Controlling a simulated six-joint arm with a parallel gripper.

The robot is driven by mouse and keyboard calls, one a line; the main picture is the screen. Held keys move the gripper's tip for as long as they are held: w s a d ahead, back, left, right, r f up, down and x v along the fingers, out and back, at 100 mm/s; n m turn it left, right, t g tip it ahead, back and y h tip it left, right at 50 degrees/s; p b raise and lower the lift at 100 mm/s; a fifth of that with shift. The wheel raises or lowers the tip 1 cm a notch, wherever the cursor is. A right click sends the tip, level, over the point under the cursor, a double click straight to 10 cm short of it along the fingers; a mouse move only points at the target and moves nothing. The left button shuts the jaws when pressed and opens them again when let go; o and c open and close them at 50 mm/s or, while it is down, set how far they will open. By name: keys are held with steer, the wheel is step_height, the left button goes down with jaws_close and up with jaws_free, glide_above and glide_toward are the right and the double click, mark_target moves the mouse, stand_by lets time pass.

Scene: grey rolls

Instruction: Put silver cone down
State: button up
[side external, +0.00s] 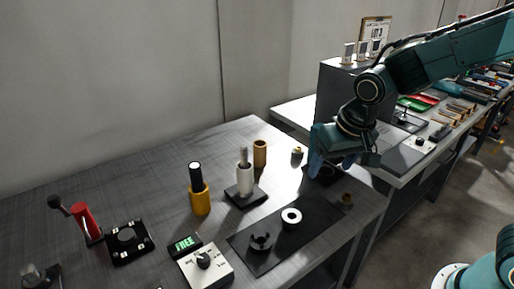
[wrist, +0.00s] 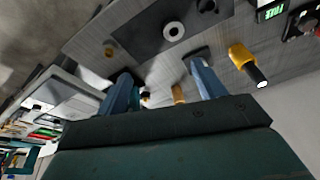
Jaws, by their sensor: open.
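No clear silver cone shape can be made out. A small pale piece (side external: 297,152) stands on the grey table just left of the gripper in the side view; I cannot tell if it is the cone. A small pale and yellow piece (wrist: 146,98) shows beyond the fingers in the wrist view.
A white ring (side external: 291,217) and a black notched ring (side external: 260,243) are on the mat. A brown cylinder (side external: 260,152), a white cylinder on a black base (side external: 243,178) and a yellow cylinder (side external: 200,200) stand left of the gripper. A grey box (side external: 340,90) stands behind.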

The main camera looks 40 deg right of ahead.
steer(key=s+d+r+n+t, duration=0.1)
steer(key=s+r, duration=0.3)
steer(key=s, duration=0.4)
steer(key=s+d+r+n+t, duration=0.1)
steer(key=s+d+r, duration=0.3)
steer(key=s, duration=0.5)
steer(key=shift+s+d+r+n, duration=0.3)
steer(key=shift+r+n, duration=0.1)
steer(key=shift+n, duration=0.3)
